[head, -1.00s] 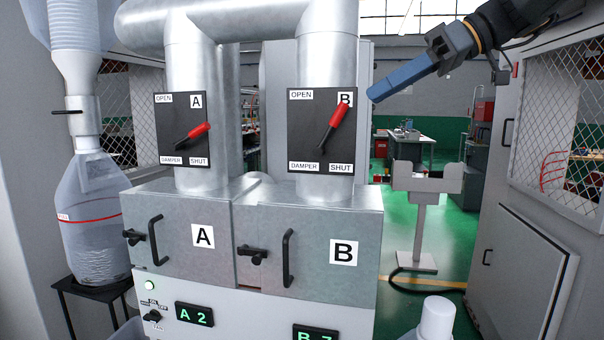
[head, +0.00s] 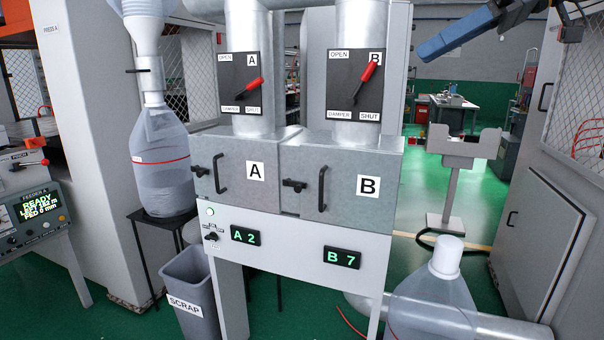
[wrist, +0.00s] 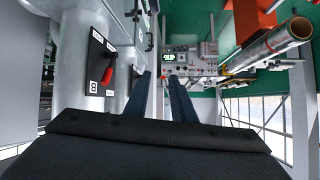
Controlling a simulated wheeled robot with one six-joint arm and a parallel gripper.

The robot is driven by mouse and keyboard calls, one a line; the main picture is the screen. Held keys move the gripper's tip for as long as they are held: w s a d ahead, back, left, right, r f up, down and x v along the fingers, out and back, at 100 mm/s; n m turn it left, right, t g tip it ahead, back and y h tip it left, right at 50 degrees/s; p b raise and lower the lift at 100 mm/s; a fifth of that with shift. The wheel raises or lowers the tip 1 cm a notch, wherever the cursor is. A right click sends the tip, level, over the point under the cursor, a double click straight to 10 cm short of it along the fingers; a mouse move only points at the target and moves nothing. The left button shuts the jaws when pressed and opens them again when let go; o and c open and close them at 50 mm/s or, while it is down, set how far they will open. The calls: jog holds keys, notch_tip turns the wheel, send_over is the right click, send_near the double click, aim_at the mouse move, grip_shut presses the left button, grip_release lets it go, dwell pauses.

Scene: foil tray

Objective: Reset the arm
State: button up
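My gripper (head: 428,50) is raised at the upper right of the head view, in front of and to the right of damper B's plate. It is tilted, with its blue fingers pointing down and left. In the wrist view my gripper (wrist: 160,82) shows two fingers standing apart with nothing between them. It touches nothing that I can see. Most of my arm is outside the head view. Damper plate B (head: 354,85) has a red handle (head: 369,72) angled up right, and it also shows in the wrist view (wrist: 101,62). Damper plate A (head: 239,83) has its red handle (head: 254,84) lower.
Cabinets A (head: 236,178) and B (head: 350,182) have closed doors. A scrap bin (head: 190,290) and a feeder panel (head: 38,213) are at the left. A grey stand (head: 465,147) and a clear bottle (head: 435,300) are at the right. A mesh-windowed enclosure (head: 540,215) borders the right side.

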notch_tip(320, 180, down, 24)
jog(key=a+m+g+h, duration=0.2)
jog(key=m+g+h, duration=0.15)
jog(key=m, duration=0.35)
jog(key=s+f+m+h, duration=0.1)
jog(key=s+f, duration=0.3)
jog(key=f, duration=0.4)
jog(key=s+a+f+m+h, duration=0.1)
jog(key=s+f+h, duration=0.2)
jog(key=s+f, duration=0.2)
jog(key=s+f+m+h, duration=0.2)
jog(key=s+f, duration=0.3)
jog(key=f, duration=0.7)
jog(key=shift+s+a+g+h, duration=0.2)
jog(key=shift+a+g+h, duration=0.05)
jog(key=shift+g+h, duration=0.2)
jog(key=o, duration=0.3)
